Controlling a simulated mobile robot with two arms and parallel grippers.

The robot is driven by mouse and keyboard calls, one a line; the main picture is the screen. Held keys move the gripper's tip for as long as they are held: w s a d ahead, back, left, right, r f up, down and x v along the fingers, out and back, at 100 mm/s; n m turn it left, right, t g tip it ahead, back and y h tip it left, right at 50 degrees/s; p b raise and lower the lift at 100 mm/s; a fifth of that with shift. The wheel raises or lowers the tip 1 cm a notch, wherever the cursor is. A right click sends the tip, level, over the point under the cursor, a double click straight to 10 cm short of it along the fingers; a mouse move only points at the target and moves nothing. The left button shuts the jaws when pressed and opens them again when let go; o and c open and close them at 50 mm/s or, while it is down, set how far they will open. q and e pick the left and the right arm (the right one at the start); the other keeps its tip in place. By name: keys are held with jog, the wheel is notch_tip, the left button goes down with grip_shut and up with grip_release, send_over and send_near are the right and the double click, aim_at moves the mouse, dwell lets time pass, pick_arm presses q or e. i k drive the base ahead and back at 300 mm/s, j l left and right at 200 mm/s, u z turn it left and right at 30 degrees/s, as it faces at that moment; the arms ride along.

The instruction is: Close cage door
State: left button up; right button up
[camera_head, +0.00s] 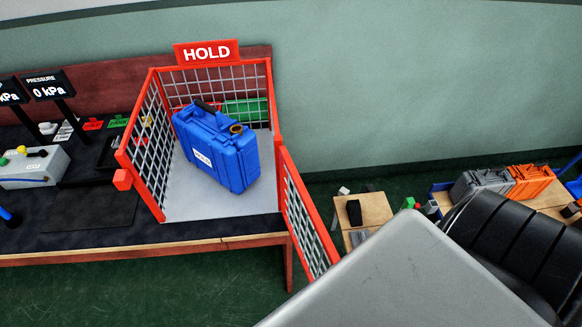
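The cage (149,155) has a red frame with grey wire mesh and stands on the workbench under a red HOLD sign (206,52). Its front is open. The cage door (303,210), a red-framed mesh panel, hangs from the right front post and is swung outward past the bench's front edge. Its lower end is hidden behind a grey surface. A red block (122,180) sits on the left front post. A blue case (215,148) labelled HOLD stands inside the cage, tilted in the picture. Neither of my grippers is in view.
A large grey surface (400,280) and a black ribbed part fill the lower right. Pressure displays (48,85) and a grey box (32,168) stand on the bench at left. Grey (482,184) and orange (530,180) cases sit at right. Green floor lies before the bench.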

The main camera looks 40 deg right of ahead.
aim_at(289, 172)
jog(key=k+l, duration=0.1)
jog(key=l, duration=0.8)
jog(key=k+l, duration=0.15)
jog(key=l, duration=0.3)
